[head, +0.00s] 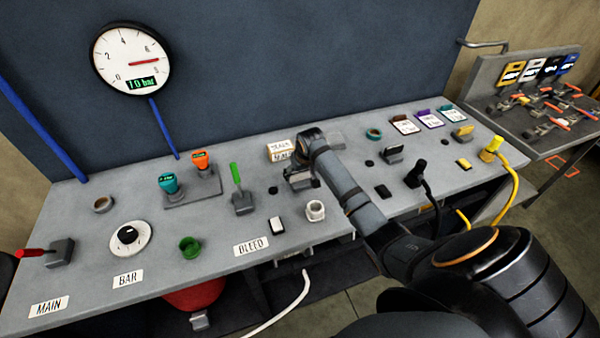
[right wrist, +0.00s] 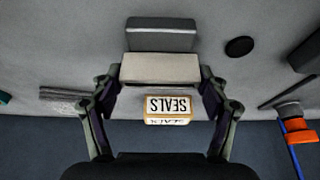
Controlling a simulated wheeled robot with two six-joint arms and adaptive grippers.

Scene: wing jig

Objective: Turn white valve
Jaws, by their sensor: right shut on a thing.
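My right gripper (head: 300,178) reaches down onto the grey bench top in the head view, in front of the SEALS box. In the right wrist view the gripper (right wrist: 160,82) has one finger on each side of a pale, off-white block (right wrist: 160,67) and is shut on it. The block looks like the white valve's handle. A grey block (right wrist: 160,35) beside it looks like its body. In the head view my gripper hides most of this valve, so its angle cannot be told. My left gripper is in neither view.
The SEALS box (head: 281,150) stands just behind my gripper. A green lever valve (head: 239,190) is to the left, a white ring fitting (head: 316,210) in front. A black plug (head: 416,173) and yellow plug (head: 491,149) are to the right. A gauge (head: 131,58) hangs on the wall.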

